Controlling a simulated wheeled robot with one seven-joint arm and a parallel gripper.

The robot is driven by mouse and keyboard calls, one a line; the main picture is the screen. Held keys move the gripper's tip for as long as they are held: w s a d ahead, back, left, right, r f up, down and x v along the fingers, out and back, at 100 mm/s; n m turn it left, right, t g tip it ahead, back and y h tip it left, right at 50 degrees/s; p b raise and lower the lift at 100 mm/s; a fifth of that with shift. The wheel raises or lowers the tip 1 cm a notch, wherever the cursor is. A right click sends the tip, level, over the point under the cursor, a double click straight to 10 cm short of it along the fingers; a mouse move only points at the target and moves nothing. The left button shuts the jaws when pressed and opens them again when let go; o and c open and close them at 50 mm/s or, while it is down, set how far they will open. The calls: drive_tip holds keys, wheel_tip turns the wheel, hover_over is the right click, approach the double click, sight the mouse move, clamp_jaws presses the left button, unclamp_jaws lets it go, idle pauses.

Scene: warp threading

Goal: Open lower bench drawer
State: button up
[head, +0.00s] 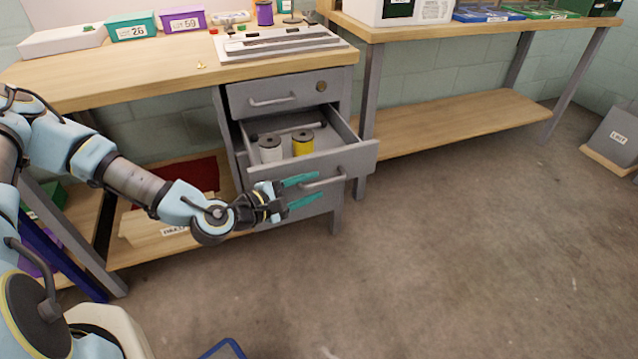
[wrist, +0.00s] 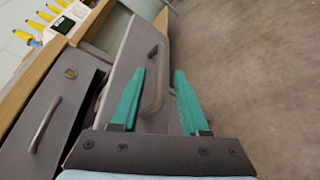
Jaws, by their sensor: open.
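The bench's drawer unit has a closed top drawer (head: 272,100) with a bar handle and a round lock. The drawer below it (head: 358,158) is pulled well out, showing a white spool (head: 270,150) and a yellow spool (head: 302,143) inside. Its bar handle (head: 323,182) is on the front panel. My gripper (head: 318,187) is open at that front, with its teal fingers spread. In the wrist view the handle (wrist: 156,80) lies between the fingers (wrist: 158,90), apart from both. Whether the tips reach past the bar is unclear. My gripper partly hides the unit's lower front.
The wooden benchtop (head: 150,72) carries a teal bin (head: 131,27), a purple bin (head: 183,20) and a grey device (head: 280,42). A second bench with a low shelf (head: 450,125) stands to the right. The floor (head: 450,260) in front is clear. A blue-edged item (head: 222,349) shows at the bottom edge.

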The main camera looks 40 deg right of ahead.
drive_tip(key=v, duration=0.7)
drive_tip(key=shift+a, duration=0.3)
